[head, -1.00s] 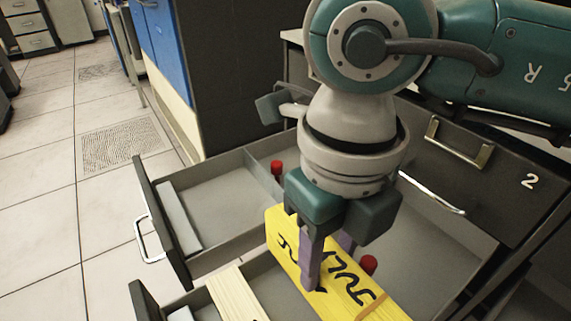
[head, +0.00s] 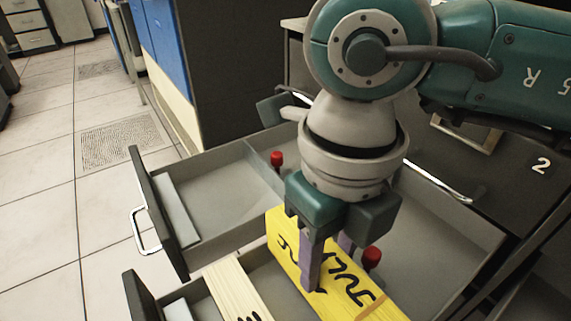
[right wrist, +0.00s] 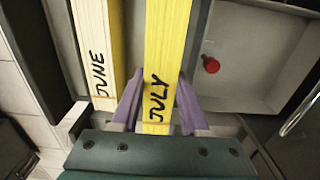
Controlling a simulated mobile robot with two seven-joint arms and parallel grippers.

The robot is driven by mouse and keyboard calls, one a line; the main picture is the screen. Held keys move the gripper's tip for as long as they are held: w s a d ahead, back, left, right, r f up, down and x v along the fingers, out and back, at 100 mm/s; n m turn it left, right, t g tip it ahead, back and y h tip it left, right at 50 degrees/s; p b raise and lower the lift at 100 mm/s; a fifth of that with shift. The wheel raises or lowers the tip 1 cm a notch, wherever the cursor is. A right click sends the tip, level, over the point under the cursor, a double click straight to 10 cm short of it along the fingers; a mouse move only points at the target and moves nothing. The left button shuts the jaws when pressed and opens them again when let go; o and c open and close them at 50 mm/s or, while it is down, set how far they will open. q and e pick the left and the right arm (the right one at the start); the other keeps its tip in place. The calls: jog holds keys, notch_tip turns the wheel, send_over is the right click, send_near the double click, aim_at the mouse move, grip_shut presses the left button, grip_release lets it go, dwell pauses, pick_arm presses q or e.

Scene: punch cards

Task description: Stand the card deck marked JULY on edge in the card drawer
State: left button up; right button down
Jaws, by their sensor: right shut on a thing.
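The yellow JULY card deck (head: 345,285) is held on edge, its black lettering on top. My right gripper (head: 328,262) is shut on it, with one purple finger on each side. In the right wrist view the JULY deck (right wrist: 166,45) runs lengthwise between the fingers. It is over or inside the near open card drawer (head: 142,294); its lower edge is hidden, so I cannot tell whether it touches the drawer floor. A paler JUNE deck (head: 236,290) stands on the left, parallel and with a gap; it also shows in the right wrist view (right wrist: 88,45). My left gripper is not in view.
A second open drawer (head: 160,205) beyond is empty in its visible part. Red knobs stand at its back (head: 277,159) and right of the JULY deck (head: 372,257). A dark cabinet front marked 2 (head: 510,170) is at the right. Tiled floor (head: 45,240) is clear at left.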

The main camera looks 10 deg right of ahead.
jog(key=shift+f+b, duration=1.9)
jog(key=shift+f, duration=0.35)
jog(key=shift+c, duration=1.7)
grip_release()
notch_tip(320, 180, up, 10)
jog(key=p, duration=0.2)
jog(key=shift+p, duration=0.35)
